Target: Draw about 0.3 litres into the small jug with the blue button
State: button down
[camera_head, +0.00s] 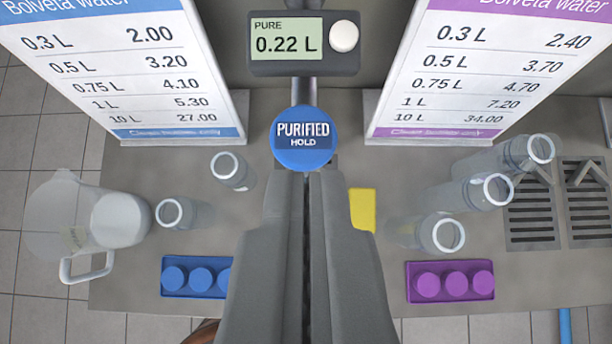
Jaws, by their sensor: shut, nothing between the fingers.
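The blue round button (302,139) reads "PURIFIED HOLD" and sits at the upper middle. My gripper (306,172) is shut and empty, its fingertips at the lower edge of the button; they look to be touching it, though the depth is hard to judge. The display (287,42) above reads "PURE 0.22 L" and has a white round knob (344,36) beside it. A clear jug (88,222) with a handle stands at the left end of the counter. Any vessel under the spout is hidden behind my gripper.
Price boards stand at left (135,65) and right (475,70). Several clear bottles (487,191) stand on the counter (330,295), with blue caps (200,281) and purple caps (455,284) in trays. A yellow item (362,209) is partly hidden by my gripper. Drain grilles (532,215) are at right.

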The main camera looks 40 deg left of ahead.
send_over(307, 145)
notch_tip(307, 145, down, 6)
jog(key=shift+s+f, duration=0.1)
jog(key=shift+f, duration=0.15)
notch_tip(307, 145, down, 3)
jog(key=shift+s+d+r, duration=0.1)
jog(key=shift+s+d, duration=0.05)
jog(key=shift+f, duration=0.45)
jog(key=shift+f, duration=1.15)
dwell(0.5)
notch_tip(307, 145, up, 4)
jog(key=shift+s+r, duration=0.1)
jog(key=shift+r, duration=0.1)
jog(key=v, duration=1)
